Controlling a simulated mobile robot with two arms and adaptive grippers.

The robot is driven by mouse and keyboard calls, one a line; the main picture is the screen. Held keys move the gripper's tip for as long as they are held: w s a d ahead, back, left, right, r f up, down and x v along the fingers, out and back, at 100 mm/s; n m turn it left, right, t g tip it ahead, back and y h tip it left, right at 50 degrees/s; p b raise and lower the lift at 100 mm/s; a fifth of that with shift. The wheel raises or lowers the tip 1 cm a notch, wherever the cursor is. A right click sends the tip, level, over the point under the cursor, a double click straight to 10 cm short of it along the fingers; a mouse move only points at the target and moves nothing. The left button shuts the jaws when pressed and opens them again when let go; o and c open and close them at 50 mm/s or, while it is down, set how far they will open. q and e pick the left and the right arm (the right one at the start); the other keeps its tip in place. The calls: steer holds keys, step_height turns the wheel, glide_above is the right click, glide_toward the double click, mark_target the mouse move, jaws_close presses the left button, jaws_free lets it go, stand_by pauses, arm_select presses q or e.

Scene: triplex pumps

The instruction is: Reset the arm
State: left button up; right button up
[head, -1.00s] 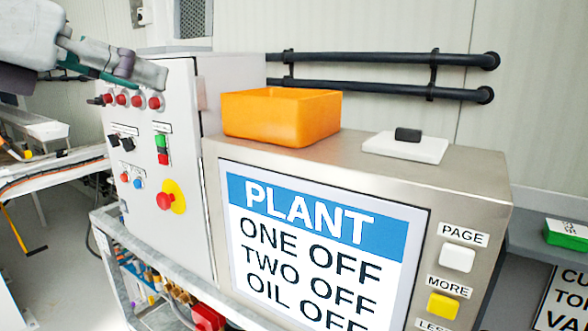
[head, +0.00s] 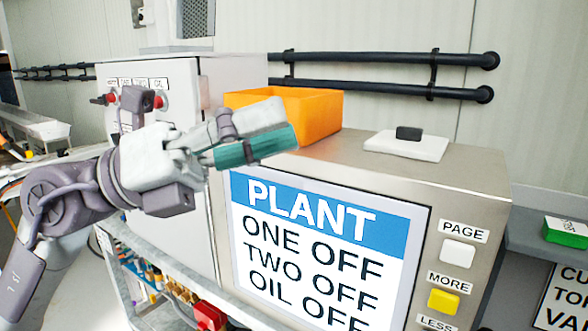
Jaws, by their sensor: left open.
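My left arm comes in from the left in the head view. Its gripper (head: 285,124) is in front of the orange bin (head: 318,112) and above the PLANT display panel (head: 310,225). The gripper is open, with one pale finger and one green-padded finger seen nearly edge-on, and I see nothing held in it. My right gripper is not in the head view.
A white block with a dark handle (head: 407,142) lies on the steel housing (head: 470,170), right of the bin. White (head: 457,253) and yellow (head: 443,302) buttons sit beside the display. Black pipes (head: 380,88) run along the wall. A green box (head: 566,234) is on the right shelf.

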arm_select(q)
steer(key=w+a+f+n+t+y, duration=0.3)
steer(key=w+a+f+n+t, duration=0.15)
steer(key=n+t, duration=0.75)
steer(key=w+a+f+n+t+y, duration=0.25)
steer(key=w+a+n+t, duration=0.3)
steer(key=n+t, duration=0.65)
steer(key=w+a+f+n+y, duration=0.2)
steer(key=a+f+n+y, duration=0.1)
steer(key=f+n+y, duration=0.35)
steer(key=w+a+f+n+y, duration=0.1)
steer(key=a+f+n+y, duration=0.2)
steer(key=f+n+y, duration=0.3)
steer(key=s+a+f+n+g+y, duration=0.25)
steer(key=f+n+g+y, duration=0.45)
steer(key=f, duration=1.1)
steer(key=s+f+g+h, duration=0.4)
steer(key=s+f+g, duration=1)
steer(key=s+f, duration=0.9)
step_height(320, 180, down, 23)
steer(key=s+g, duration=0.1)
steer(key=s+a+f+g, duration=0.1)
steer(key=s+a+f, duration=0.1)
steer(key=s+f, duration=1.5)
steer(key=shift+s+a+f, duration=0.2)
steer(key=shift+s+f, duration=0.15)
steer(key=shift+f, duration=0.3)
